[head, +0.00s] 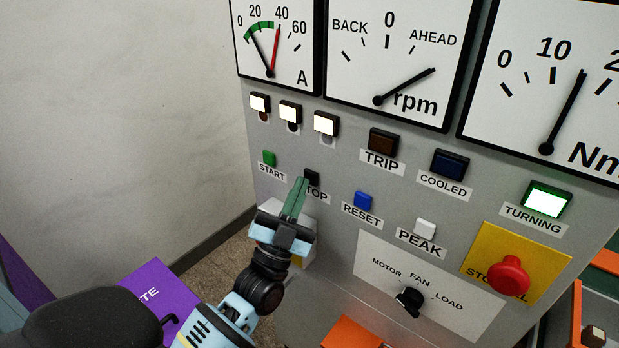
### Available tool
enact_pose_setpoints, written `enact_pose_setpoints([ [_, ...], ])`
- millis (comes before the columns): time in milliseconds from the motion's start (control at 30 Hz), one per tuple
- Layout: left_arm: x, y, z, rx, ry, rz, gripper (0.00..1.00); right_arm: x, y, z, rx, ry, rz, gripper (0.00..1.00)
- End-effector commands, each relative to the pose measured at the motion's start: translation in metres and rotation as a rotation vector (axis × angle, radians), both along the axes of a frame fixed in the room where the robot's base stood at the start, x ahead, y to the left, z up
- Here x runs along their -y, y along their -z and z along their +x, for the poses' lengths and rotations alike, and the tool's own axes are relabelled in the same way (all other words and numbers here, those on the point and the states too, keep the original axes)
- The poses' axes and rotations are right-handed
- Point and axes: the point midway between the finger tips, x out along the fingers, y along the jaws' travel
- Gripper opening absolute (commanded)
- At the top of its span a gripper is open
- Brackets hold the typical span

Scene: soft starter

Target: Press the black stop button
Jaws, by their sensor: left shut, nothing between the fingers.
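The black stop button (312,177) is a small block on the grey panel, above its partly covered "STOP" label (318,196). My left gripper (301,182) is shut and empty, with its greenish fingertips at the button's left side in the picture. I cannot tell whether the tips touch the button. The fingers cover the first letter of the label. My right gripper is not in view.
The green start button (269,158) is left of the stop button, and the blue reset button (363,201) is right. A red emergency knob (509,277) on a yellow plate and a black selector (409,302) stick out lower right. Gauges and lit lamps sit above.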

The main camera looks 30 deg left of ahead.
Motion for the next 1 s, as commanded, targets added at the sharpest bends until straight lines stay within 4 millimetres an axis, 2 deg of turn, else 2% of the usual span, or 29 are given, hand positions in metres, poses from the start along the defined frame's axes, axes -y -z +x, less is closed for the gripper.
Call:
enact_pose_setpoints([
  [1000,0.0008,0.0002,0.0095,-0.001,0.000,-0.001,0.00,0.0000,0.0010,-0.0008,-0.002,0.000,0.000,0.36],
])
